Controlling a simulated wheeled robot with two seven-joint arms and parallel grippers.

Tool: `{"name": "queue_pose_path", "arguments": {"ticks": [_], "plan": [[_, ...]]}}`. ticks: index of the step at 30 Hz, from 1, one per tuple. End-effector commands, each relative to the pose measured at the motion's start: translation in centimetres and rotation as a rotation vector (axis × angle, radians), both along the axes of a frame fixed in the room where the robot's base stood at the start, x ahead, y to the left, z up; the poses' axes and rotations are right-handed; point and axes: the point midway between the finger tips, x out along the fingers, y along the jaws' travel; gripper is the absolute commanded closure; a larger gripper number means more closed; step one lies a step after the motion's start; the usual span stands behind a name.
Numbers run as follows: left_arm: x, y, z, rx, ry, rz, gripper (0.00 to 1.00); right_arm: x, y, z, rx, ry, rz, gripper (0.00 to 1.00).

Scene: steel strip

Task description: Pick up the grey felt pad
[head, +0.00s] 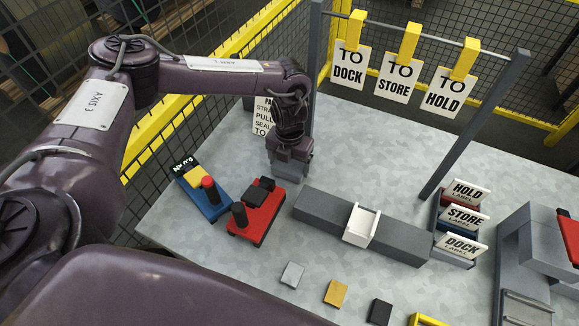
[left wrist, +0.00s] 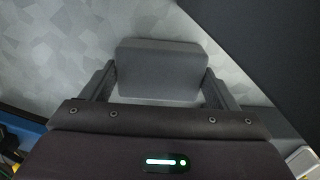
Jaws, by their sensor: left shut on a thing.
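My left gripper (head: 287,172) points down over the table, behind the red block and near the left end of the long grey bar. In the left wrist view, a grey block with rounded edges (left wrist: 160,68), which looks like the grey felt pad, sits between the two fingers (left wrist: 160,85), and they are shut on it. In the head view the gripper mostly hides it. I cannot tell whether it touches the table. My right gripper is not in view.
A red block (head: 258,215) and a blue block (head: 202,195) stand left of the gripper. The long grey bar (head: 318,213) with a white slider (head: 361,226) lies right. Light grey (head: 292,274), yellow (head: 335,293) and black (head: 380,312) squares lie in front. A label rack (head: 455,255) stands right.

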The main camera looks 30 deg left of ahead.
Motion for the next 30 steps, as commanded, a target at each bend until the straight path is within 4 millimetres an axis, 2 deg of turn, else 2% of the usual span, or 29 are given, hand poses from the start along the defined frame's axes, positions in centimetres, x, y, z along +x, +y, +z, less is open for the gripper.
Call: {"name": "queue_pose_path", "arguments": {"ticks": [6, 11, 24, 26, 30], "plan": [[0.0, 0.0, 0.3, 0.0, -0.001, 0.0, 0.42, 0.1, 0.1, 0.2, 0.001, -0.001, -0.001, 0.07], [0.1, 0.0, 1.5, -0.001, -0.001, 0.001, 0.42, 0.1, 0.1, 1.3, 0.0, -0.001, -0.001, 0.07], [0.0, 0.0, 7.9, -0.001, 0.001, 0.0, 0.42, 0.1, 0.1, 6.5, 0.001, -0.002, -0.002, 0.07], [-0.7, 1.4, 7.3, 0.001, 0.004, 0.006, 0.42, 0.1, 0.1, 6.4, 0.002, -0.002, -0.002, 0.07], [-2.3, 4.3, 7.3, 0.001, 0.003, 0.007, 0.42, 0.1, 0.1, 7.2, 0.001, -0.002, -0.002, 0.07]]}}
